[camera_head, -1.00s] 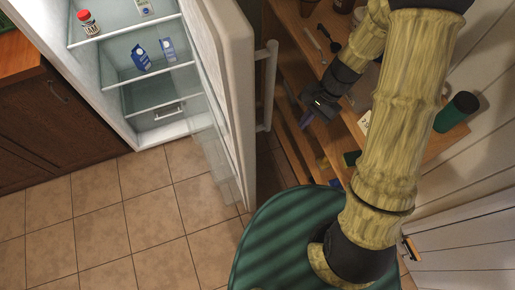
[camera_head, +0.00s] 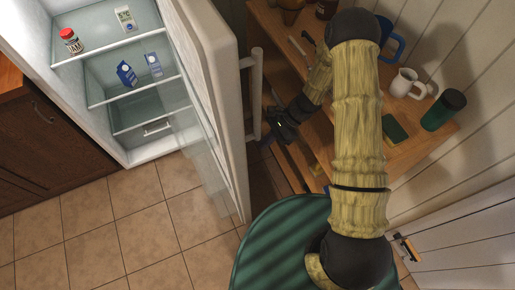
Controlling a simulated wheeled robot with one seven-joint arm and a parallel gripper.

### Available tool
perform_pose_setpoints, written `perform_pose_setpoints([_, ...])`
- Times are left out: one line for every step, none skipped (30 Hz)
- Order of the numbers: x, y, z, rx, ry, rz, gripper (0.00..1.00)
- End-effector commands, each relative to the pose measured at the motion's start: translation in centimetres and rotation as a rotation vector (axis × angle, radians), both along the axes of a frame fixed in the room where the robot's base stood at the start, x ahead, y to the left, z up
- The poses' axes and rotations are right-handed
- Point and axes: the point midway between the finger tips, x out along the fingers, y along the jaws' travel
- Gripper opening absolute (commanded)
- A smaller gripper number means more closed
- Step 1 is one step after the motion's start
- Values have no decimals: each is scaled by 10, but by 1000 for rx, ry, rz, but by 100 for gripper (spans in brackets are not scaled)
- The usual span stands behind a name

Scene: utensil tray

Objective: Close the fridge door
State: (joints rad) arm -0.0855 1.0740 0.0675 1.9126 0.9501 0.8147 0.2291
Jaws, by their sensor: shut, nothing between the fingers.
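The fridge door (camera_head: 219,75) stands wide open, showing its inner shelves on the left side and its outer face toward my arm. Its long vertical handle (camera_head: 255,95) is on the outer face. The fridge (camera_head: 70,110) is at the upper left, with its interior in view. My gripper (camera_head: 272,128) is to the right of the door, close to the lower part of the handle. It looks dark and small here, shut and empty. I cannot tell whether it touches the handle or the door.
A jar (camera_head: 71,41) and several cartons stand on the fridge shelves. At right, a wooden shelf unit (camera_head: 400,110) holds a white mug (camera_head: 405,83), a blue mug (camera_head: 391,45) and a green cup (camera_head: 443,110). The tiled floor (camera_head: 120,230) left of the door is clear.

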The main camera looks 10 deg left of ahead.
Motion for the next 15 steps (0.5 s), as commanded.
perform_pose_setpoints([-3, 4, -4, 0, 2, 1, 0])
perform_pose_setpoints([-4, 6, -6, 0, 3, 1, 0])
perform_pose_setpoints([-7, 9, -10, 1, 4, 3, 0])
perform_pose_setpoints([-9, 12, -13, -1, 5, 3, 0])
perform_pose_setpoints([-11, 15, -17, 0, 3, 3, 0])
perform_pose_setpoints([-14, 19, -22, 1, 5, 4, 0])
perform_pose_setpoints([-16, 22, -25, 1, 5, 4, 0])
perform_pose_setpoints([-18, 25, -29, 0, 4, 4, 0])
perform_pose_setpoints([-21, 30, -34, 0, 4, 4, 0])
perform_pose_setpoints([-23, 33, -38, 1, 4, 4, 0])
perform_pose_setpoints([-25, 36, -41, 0, 4, 4, 0])
perform_pose_setpoints([-27, 39, -46, -1, 4, 4, 0])
perform_pose_setpoints([-29, 42, -49, -1, 3, 3, 0])
perform_pose_setpoints([-30, 45, -52, 0, 2, 2, 0])
perform_pose_setpoints([-32, 48, -56, 1, 3, 4, 0])
